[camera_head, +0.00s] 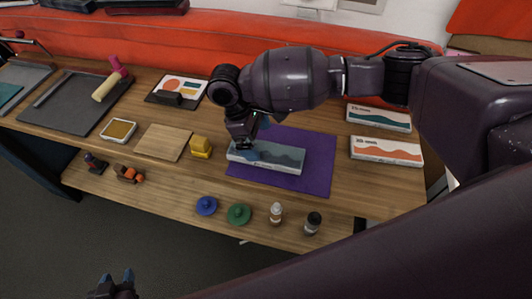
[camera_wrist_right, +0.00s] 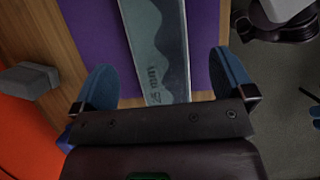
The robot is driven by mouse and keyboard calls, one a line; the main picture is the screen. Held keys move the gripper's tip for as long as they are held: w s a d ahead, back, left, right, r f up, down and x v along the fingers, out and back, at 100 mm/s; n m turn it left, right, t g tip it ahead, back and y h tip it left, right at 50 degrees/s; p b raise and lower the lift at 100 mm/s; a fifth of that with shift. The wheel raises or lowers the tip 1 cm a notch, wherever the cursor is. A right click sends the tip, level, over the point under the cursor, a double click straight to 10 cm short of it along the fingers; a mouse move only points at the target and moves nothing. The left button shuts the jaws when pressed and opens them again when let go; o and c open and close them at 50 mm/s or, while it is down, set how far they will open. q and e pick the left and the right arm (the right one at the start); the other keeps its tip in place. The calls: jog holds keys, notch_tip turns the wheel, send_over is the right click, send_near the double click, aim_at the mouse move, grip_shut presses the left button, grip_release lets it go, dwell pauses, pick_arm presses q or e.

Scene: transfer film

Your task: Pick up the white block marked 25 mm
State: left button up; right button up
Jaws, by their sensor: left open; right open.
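A long white block (camera_head: 268,157) with a grey-blue wave print lies flat on the purple mat (camera_head: 318,150). My right gripper (camera_head: 248,145) is over the block's left end. In its wrist view the gripper (camera_wrist_right: 165,82) is open, its two blue fingers standing apart on either side of the block, with a gap at each side. My left gripper (camera_head: 116,276) is open and empty at the bottom left, away from the table.
Two similar white blocks, one with a teal wave (camera_head: 378,118) and one with an orange wave (camera_head: 386,150), lie at the right. A yellow object (camera_head: 201,147) and a wooden board (camera_head: 163,142) are left of the mat. Small knobs and bottles (camera_head: 276,213) line the front edge.

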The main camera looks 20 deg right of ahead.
aim_at(266, 152)
jog(key=shift+x, duration=2.7)
jog(key=shift+w, duration=0.2)
jog(key=shift+c, duration=0.2)
jog(key=c, duration=1)
